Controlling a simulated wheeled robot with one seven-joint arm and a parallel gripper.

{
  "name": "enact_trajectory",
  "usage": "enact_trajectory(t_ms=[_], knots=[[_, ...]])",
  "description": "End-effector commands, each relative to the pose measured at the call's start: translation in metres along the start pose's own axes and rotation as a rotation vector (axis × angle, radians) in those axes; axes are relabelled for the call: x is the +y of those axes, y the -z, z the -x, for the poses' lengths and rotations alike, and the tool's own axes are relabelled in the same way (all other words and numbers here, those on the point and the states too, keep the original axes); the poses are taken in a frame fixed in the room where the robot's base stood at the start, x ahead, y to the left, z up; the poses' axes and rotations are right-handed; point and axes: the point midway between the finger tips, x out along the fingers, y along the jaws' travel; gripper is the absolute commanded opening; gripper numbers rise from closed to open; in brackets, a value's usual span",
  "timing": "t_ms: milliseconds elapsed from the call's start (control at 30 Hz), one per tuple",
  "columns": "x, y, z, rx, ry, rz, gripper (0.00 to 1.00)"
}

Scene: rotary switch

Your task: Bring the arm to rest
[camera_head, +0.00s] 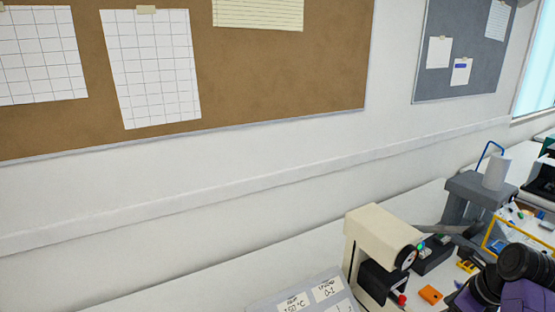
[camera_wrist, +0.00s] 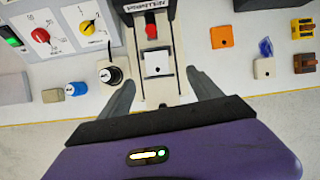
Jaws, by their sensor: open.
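My gripper (camera_wrist: 160,76) is open in the wrist view, with its two grey fingers apart and nothing held between them. Below it in that view is a white square piece (camera_wrist: 157,63) on the base of a machine. A red rotary knob (camera_wrist: 40,36) and a yellow rotary knob (camera_wrist: 88,28) are on a panel at the upper left of the wrist view. In the head view, my black and purple arm is at the bottom right corner; the fingers cannot be made out there.
A cream machine (camera_head: 377,232) stands on the white bench in the head view. In the wrist view, a black round knob (camera_wrist: 110,75) is close to the left finger. An orange square (camera_wrist: 222,37) and small parts lie right. The bench's front edge is near.

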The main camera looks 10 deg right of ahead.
Motion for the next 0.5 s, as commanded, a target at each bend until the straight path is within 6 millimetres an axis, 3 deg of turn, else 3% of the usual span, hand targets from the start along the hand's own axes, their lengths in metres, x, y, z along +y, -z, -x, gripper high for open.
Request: enact_trajectory(t_ms=[67,200,267,367,500], knots=[[-0.016,-0.009,0.002,-0.033,0.067,0.107,0.74],[-0.059,-0.036,0.025,-0.096,0.304,0.379,0.74],[-0.069,-0.04,0.029,-0.096,0.406,0.498,0.74],[-0.072,-0.04,0.031,-0.065,0.568,0.707,0.74],[-0.054,-0.033,0.03,0.03,0.784,1.018,0.74]])
